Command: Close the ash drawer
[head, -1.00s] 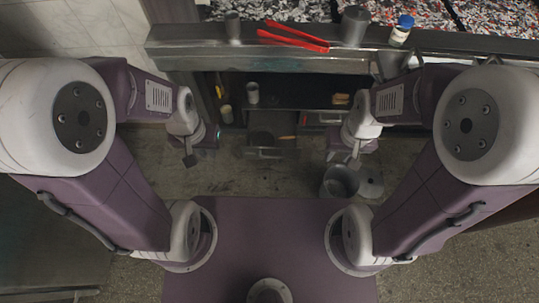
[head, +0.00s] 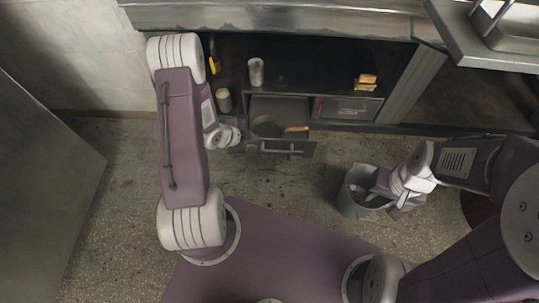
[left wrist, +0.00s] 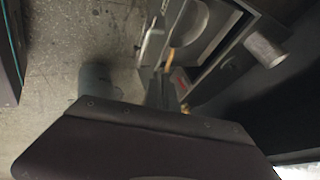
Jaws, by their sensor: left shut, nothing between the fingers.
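The ash drawer (head: 306,149) stands pulled out below the dark shelf, with a bar handle across its front. A round pan (head: 266,125) with a wooden handle is inside or just above it; I cannot tell which. The drawer also shows in the left wrist view (left wrist: 206,48), with its light handle bar at its left. My left gripper (head: 241,148) is shut and empty at the left end of the drawer front; I cannot tell if it touches. My right gripper (head: 383,184) is over a grey bucket; its fingertips are unclear.
The grey bucket (head: 350,200) stands on the floor right of the drawer. A metal cup (head: 256,72) and bread-like pieces (head: 367,81) are on the shelf. The floor before the drawer is clear.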

